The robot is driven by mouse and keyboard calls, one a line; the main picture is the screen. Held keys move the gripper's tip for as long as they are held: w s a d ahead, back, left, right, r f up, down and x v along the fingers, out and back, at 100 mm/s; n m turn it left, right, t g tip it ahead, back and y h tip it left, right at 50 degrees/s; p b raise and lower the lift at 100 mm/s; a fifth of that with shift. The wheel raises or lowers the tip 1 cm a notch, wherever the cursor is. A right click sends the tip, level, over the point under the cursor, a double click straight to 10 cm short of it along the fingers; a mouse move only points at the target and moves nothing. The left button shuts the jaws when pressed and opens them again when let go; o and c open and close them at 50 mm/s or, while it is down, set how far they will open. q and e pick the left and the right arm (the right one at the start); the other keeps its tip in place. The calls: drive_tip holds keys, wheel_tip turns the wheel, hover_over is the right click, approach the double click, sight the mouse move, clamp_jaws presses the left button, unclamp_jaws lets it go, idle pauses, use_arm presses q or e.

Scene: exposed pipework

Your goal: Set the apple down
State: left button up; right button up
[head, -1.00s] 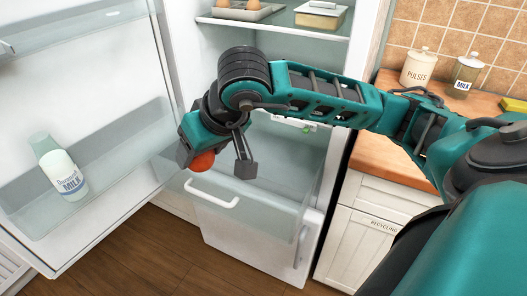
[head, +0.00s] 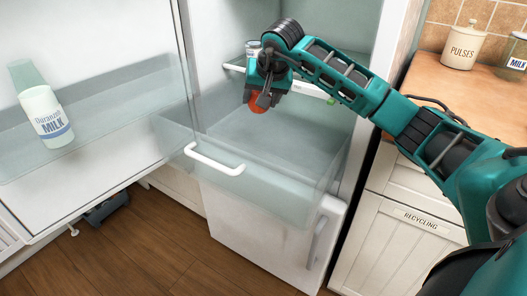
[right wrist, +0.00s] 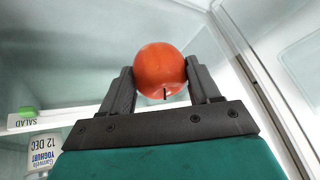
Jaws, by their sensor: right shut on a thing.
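A red-orange apple (right wrist: 160,70) with a short dark stem is held between the two dark fingers of my right gripper (right wrist: 163,88) in the right wrist view. In the head view the apple (head: 259,104) shows just below my right gripper (head: 262,99). Gripper and apple are over the open, pulled-out clear fridge drawer (head: 285,195), toward its back. The apple is above the drawer floor and apart from it. The drawer looks empty where I can see into it. My left gripper is not in view.
The fridge door stands open at left, with a milk bottle (head: 46,117) in its shelf. A yoghurt pot (right wrist: 42,160) is near a green-marked salad label (right wrist: 25,118). A wooden counter at right holds a pulses jar (head: 463,45). The drawer has a white handle (head: 214,160).

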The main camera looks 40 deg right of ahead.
wheel_tip(320, 180, down, 10)
drive_tip(key=shift+f+b, duration=0.1)
drive_tip(key=shift+b, duration=0.9)
drive_tip(key=shift+f, duration=0.5)
wheel_tip(320, 180, down, 4)
drive_tip(key=shift+b, duration=0.6)
drive_tip(key=shift+f, duration=0.15)
drive_tip(key=o, duration=1.1)
